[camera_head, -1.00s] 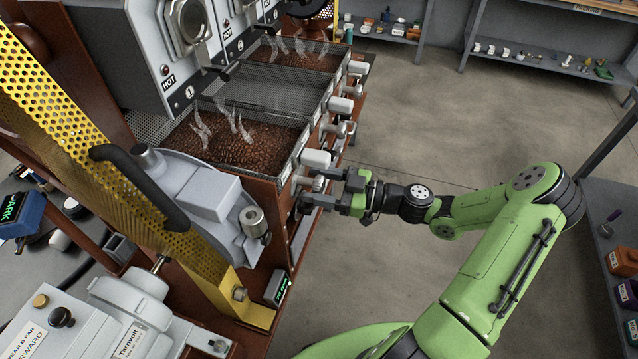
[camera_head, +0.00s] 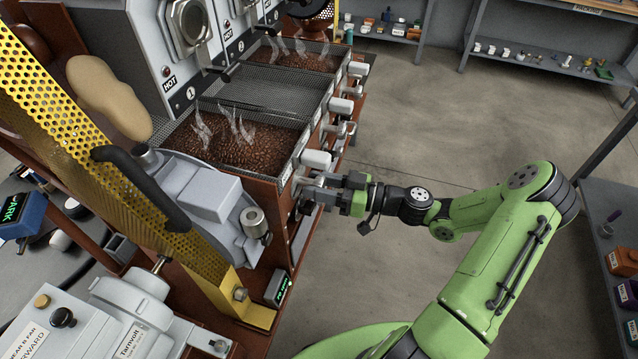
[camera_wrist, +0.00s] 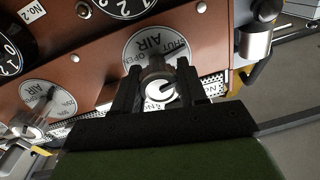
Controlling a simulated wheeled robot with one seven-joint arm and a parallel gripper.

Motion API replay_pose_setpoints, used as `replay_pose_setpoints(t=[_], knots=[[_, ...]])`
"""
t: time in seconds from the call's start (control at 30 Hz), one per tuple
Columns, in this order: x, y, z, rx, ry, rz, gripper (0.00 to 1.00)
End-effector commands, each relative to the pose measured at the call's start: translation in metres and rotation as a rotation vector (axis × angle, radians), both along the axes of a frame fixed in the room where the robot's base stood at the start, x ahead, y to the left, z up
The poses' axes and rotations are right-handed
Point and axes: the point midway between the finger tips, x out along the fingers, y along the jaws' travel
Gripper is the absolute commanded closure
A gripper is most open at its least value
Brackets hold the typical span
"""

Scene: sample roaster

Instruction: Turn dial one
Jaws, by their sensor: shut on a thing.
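My gripper (camera_head: 318,190) is at the front panel of the nearest roaster unit, marked 1. In the wrist view, my gripper (camera_wrist: 160,85) is shut on a silver knob (camera_wrist: 160,90), one finger on each side. Behind the knob is a round white plate (camera_wrist: 157,45) lettered AIR, OPEN and SHUT. The fingers and knob cover part of this plate. A black numbered dial (camera_wrist: 122,6) is at the wrist view's top edge. I cannot tell which dial is labelled one.
Another AIR plate (camera_wrist: 47,97) and numbered dial (camera_wrist: 10,52) lie left in the wrist view. A tray of steaming beans (camera_head: 240,135) is above the panel. A grey blower housing (camera_head: 205,195) and yellow perforated guard (camera_head: 60,110) stand left. The floor (camera_head: 430,110) is clear.

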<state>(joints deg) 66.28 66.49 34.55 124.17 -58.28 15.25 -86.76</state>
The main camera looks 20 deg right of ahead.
Motion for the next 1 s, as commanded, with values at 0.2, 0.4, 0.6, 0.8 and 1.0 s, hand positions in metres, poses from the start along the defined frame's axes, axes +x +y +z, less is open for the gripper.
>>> replay_pose_setpoints(t=[0.2,0.4,0.6,0.8,1.0], knots=[[-0.0003,0.0001,0.0001,0.119,0.168,0.001,0.89],[-0.0003,0.0001,0.0007,0.232,0.322,0.000,0.89],[-0.0003,0.0003,0.0010,0.343,0.477,0.000,0.89],[-0.0004,0.0000,0.0015,0.455,0.631,-0.001,0.89],[-0.0005,0.0001,0.0014,0.566,0.785,-0.001,0.89]])
